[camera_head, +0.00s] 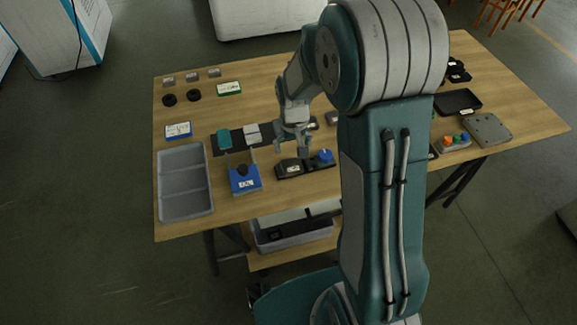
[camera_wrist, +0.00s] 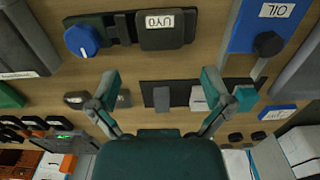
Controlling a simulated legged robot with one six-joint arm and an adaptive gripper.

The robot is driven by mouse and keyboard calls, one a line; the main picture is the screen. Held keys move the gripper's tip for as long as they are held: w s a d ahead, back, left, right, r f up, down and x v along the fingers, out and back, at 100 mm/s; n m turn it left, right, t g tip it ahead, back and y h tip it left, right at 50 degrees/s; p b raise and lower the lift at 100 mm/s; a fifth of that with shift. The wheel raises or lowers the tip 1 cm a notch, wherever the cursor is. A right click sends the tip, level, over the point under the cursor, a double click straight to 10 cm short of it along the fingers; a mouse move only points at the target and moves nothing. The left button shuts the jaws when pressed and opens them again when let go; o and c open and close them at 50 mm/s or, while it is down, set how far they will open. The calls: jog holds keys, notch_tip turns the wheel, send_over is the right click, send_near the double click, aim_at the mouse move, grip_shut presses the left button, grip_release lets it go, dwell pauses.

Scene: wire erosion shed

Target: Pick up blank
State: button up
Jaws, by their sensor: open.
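My gripper (camera_head: 304,150) is open and empty above the wooden table, and its two spread fingers show in the wrist view (camera_wrist: 160,80). A dark mat (camera_wrist: 181,82) carries a plain grey block (camera_wrist: 161,98), a pale block (camera_wrist: 204,97) and a teal block (camera_wrist: 246,97). The grey block appears between my fingers in the wrist view, apart from them. In the head view the pale block (camera_head: 252,133) and teal block (camera_head: 224,139) lie left of my gripper; my gripper partly covers the mat's right end. I cannot tell which block is the blank; none carries a readable label.
A dark unit with a blue knob (camera_head: 325,155) and a blue box labelled OIL (camera_head: 244,179) stand near the front edge. A grey compartmented tray (camera_head: 185,180) is at left. Small metal pieces (camera_head: 191,77) and black rings (camera_head: 169,100) sit at the back left.

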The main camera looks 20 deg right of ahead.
aim_at(291, 164)
jog(key=f, duration=0.2)
jog(key=shift+d+f, duration=0.35)
jog(key=shift+f, duration=0.05)
jog(key=f, duration=0.2)
jog(key=a+f, duration=0.1)
jog(key=f, duration=0.2)
jog(key=shift+w+a, duration=0.1)
jog(key=shift+a, duration=0.1)
jog(key=shift+d+f, duration=0.15)
jog(key=shift+f, duration=0.15)
jog(key=shift+d, duration=0.35)
jog(key=shift+a, duration=0.15)
jog(key=c, duration=1.1)
jog(key=shift+o, duration=0.2)
jog(key=shift+a, duration=0.1)
